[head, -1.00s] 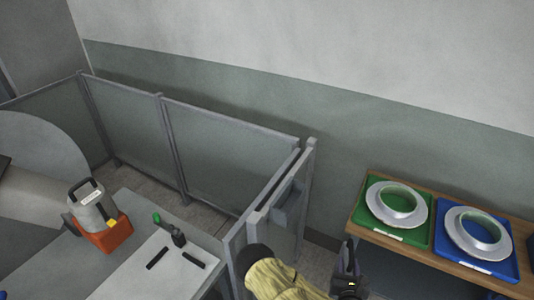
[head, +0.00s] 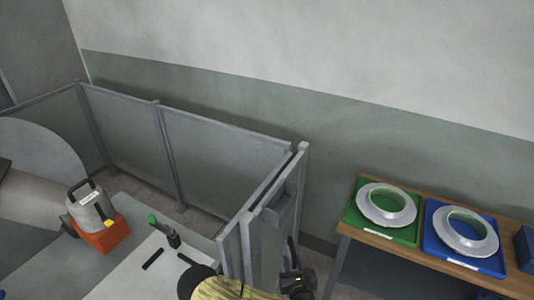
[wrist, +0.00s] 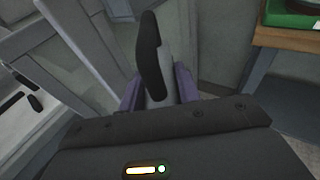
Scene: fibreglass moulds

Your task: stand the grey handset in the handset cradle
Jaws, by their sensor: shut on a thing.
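My gripper (wrist: 158,90) is shut on the grey handset (wrist: 153,60), which has a black strip along one side and stands up between the fingers in the wrist view. In the head view the handset (head: 291,249) shows only as a small dark shape above my gripper (head: 294,272), at the lower middle. A grey box-like holder (head: 280,205), which looks like the handset cradle, is fixed to the end panel of the partition. The handset is below and slightly right of it in the picture, apparently apart from it. The inside of the cradle is hidden.
Grey partition panels (head: 205,145) stand left of my gripper. A wooden table (head: 400,244) at right bears a green tray (head: 353,222) and a blue tray (head: 432,242) with ring moulds. A work table (head: 135,268) at lower left holds an orange-based machine (head: 103,240) and a green-handled clamp (head: 165,230).

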